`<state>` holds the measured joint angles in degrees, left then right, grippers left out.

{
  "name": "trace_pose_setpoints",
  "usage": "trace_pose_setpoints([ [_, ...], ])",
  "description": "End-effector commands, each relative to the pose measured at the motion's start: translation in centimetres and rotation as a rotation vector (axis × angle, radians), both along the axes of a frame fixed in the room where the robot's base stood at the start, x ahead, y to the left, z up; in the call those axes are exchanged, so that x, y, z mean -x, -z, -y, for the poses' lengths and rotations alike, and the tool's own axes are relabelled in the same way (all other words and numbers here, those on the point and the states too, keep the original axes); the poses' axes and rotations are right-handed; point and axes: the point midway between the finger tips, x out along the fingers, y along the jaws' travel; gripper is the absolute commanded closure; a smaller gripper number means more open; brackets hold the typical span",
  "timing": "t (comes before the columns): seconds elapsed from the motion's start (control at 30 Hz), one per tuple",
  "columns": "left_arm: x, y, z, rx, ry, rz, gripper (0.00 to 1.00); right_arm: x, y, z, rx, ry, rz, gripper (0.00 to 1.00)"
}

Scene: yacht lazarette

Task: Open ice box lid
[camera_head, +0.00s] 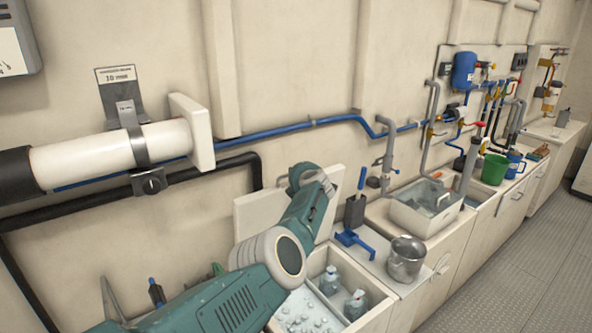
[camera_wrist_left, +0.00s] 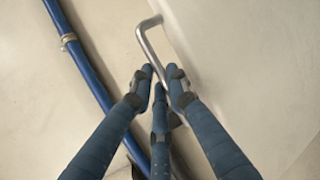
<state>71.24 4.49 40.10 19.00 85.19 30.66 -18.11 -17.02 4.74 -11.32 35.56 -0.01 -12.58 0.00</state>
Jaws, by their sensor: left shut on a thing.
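My left arm reaches across the box to the lid and hides part of both. In the left wrist view, my left gripper (camera_wrist_left: 160,82) is shut on the bent metal lid handle (camera_wrist_left: 147,28), with the pale lid face (camera_wrist_left: 245,75) to the right. In the head view the fingers are hidden behind my arm. My right gripper is not in view.
A blue pipe (camera_head: 290,128) runs along the wall. The floor at right is clear.

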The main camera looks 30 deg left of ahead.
Motion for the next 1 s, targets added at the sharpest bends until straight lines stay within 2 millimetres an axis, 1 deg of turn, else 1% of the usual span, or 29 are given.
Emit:
trace_pose_setpoints([
  [0.4,-0.06,-0.18,0.05,0.005,0.002,-0.001,1.00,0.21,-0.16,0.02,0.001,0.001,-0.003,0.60],
  [0.43,-0.05,-0.20,0.05,0.005,0.002,-0.001,0.83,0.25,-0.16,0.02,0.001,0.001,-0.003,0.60],
  [0.5,-0.06,-0.22,0.05,0.004,0.002,0.000,0.69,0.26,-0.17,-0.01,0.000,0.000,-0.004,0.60],
  [0.53,-0.06,-0.21,0.05,0.004,0.002,0.000,0.65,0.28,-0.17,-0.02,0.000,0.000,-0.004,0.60],
  [0.87,-0.05,-0.10,0.17,0.007,0.002,0.000,0.65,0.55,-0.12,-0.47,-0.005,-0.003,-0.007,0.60],
  [1.0,-0.09,-0.46,0.68,0.009,0.005,0.006,0.65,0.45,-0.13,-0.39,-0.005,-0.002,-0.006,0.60],
])
